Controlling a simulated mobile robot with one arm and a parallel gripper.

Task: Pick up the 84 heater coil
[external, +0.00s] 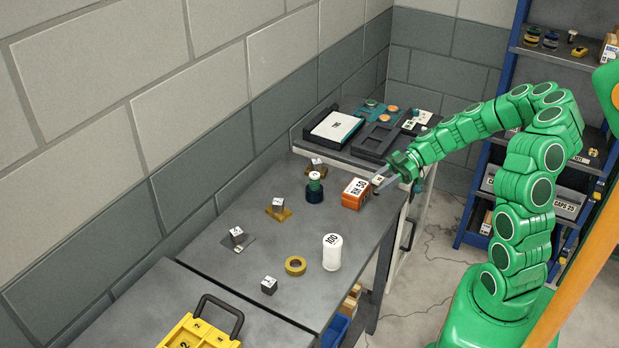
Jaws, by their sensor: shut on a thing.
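My gripper (381,184) is at the right edge of the grey workbench (215,260), just right of an orange box (355,194) marked RH 50. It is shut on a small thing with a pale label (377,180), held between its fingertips. The fingers hide much of this thing, and its label is too small to read. I cannot tell from its look whether it is the 84 heater coil. No other thing in view shows a readable 84.
Dark trays (377,142) stand behind, a yellow case (200,335) in front. Blue shelving (482,150) is at right.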

